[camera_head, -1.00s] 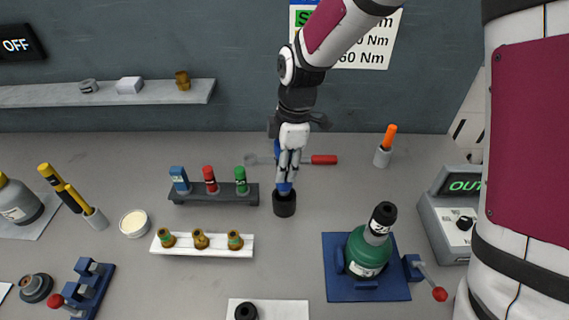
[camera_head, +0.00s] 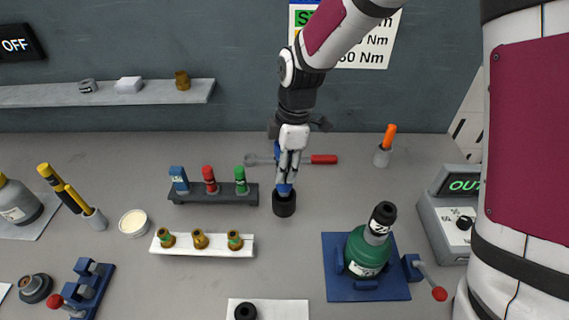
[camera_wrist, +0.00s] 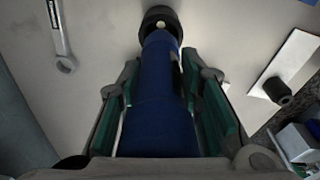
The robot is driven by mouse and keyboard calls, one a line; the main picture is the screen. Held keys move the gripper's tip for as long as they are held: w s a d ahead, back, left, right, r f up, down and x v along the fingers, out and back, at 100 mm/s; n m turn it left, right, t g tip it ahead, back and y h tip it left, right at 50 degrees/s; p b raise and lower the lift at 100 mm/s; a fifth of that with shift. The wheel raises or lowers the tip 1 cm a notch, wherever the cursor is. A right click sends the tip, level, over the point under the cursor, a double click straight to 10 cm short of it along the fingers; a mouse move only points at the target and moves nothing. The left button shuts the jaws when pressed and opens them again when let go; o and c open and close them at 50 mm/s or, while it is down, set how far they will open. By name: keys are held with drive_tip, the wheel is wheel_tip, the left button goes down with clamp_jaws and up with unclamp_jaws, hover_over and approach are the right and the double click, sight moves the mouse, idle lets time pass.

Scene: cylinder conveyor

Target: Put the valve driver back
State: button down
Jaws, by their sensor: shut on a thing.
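The valve driver (camera_wrist: 158,95) is a blue shaft held lengthwise between the green pads of my gripper (camera_wrist: 160,75) in the wrist view. My gripper is shut on it. In the head view my gripper (camera_head: 290,160) points down, and the blue lower end of the driver (camera_head: 284,188) meets a black round holder (camera_head: 284,206) on the bench. The holder also shows in the wrist view (camera_wrist: 159,17), with the driver's tip at or in its opening. I cannot tell how deep the tip sits.
A rack with blue, red and green pieces (camera_head: 212,197) stands just left of the holder. A white rack with brass fittings (camera_head: 202,251) is nearer. A red-handled wrench (camera_head: 322,159) lies behind my gripper. A green cylinder (camera_head: 366,252) stands on a blue base at right.

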drive_tip(key=shift+f+b, duration=1)
drive_tip(key=shift+f, duration=2.1)
drive_tip(key=c, duration=1.1)
unclamp_jaws()
drive_tip(key=shift+o, duration=0.2)
drive_tip(key=shift+r+p, duration=1.25)
drive_tip(key=shift+r, duration=1.8)
drive_tip(key=shift+r, duration=0.1)
drive_tip(key=s+d+r+m+t, duration=0.25)
drive_tip(key=d+r+m, duration=0.3)
drive_tip(key=r, duration=0.45)
drive_tip(key=s+d+r+m+t, duration=0.1)
drive_tip(key=s+d+r+m, duration=0.3)
drive_tip(key=s, duration=0.2)
drive_tip(key=s+d+r+m+t+h, duration=0.1)
drive_tip(key=s+d+r+m, duration=0.2)
drive_tip(key=s+d+m, duration=0.1)
drive_tip(key=s+d+r+m+t, duration=0.1)
drive_tip(key=s+d+r+m, duration=0.3)
drive_tip(key=s+m, duration=0.2)
drive_tip(key=s, duration=0.2)
drive_tip(key=shift+s+d+r, duration=0.2)
drive_tip(key=shift+s+r, duration=0.1)
drive_tip(key=shift+s, duration=0.05)
